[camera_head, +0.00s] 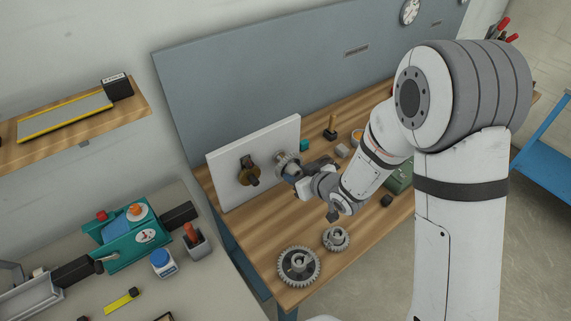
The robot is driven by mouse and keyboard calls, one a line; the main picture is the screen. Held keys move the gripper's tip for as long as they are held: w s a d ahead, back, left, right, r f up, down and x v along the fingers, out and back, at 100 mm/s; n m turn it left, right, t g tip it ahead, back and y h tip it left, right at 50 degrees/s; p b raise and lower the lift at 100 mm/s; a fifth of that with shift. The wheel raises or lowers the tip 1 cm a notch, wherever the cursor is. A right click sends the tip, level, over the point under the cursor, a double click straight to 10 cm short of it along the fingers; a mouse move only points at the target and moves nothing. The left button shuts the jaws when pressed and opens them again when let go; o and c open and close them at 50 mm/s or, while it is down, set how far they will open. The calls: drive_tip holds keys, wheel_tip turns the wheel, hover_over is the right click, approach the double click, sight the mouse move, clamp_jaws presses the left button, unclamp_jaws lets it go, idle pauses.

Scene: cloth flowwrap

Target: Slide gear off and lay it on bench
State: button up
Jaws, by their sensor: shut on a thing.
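A grey metal gear (285,160) is at the front of the upright white panel (225,164), near its right side. My gripper (297,174) is shut on this gear from the right. The fingers and wrist hide part of the gear, and I cannot tell whether it is still on a shaft. On the wooden bench (255,225) lie a large dark gear (284,265) and a smaller grey gear (330,243), both apart from my gripper.
A wooden-handled tool (331,128), a teal block (304,145) and small items stand behind the arm. A green box (400,181) is at the right. Bare bench shows between panel and loose gears. A grey side table (205,285) with a teal device (128,240) is at left.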

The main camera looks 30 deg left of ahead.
drive_tip(key=s+d+b, duration=0.1)
drive_tip(key=s+d, duration=0.2)
drive_tip(key=d, duration=0.2)
drive_tip(key=shift+d, duration=0.35)
idle(0.6)
drive_tip(key=shift+w, duration=0.1)
idle(0.6)
drive_tip(key=w+d+f, duration=0.1)
drive_tip(key=w+d, duration=0.1)
drive_tip(key=d, duration=0.2)
drive_tip(key=w+d+f+b, duration=0.1)
drive_tip(key=w+d+f, duration=0.1)
drive_tip(key=w+d, duration=0.1)
drive_tip(key=w+d+f+b, duration=0.1)
drive_tip(key=w+d+f, duration=0.1)
drive_tip(key=d, duration=0.3)
drive_tip(key=shift+w+d+f, duration=0.25)
drive_tip(key=shift+w+d, duration=0.1)
drive_tip(key=shift+w, duration=0.35)
drive_tip(key=shift+f+b, duration=0.3)
drive_tip(key=shift+f, duration=0.1)
drive_tip(key=shift+f, duration=0.1)
drive_tip(key=shift+f+b, duration=0.85)
drive_tip(key=shift+f, duration=0.1)
drive_tip(key=o, duration=1.1)
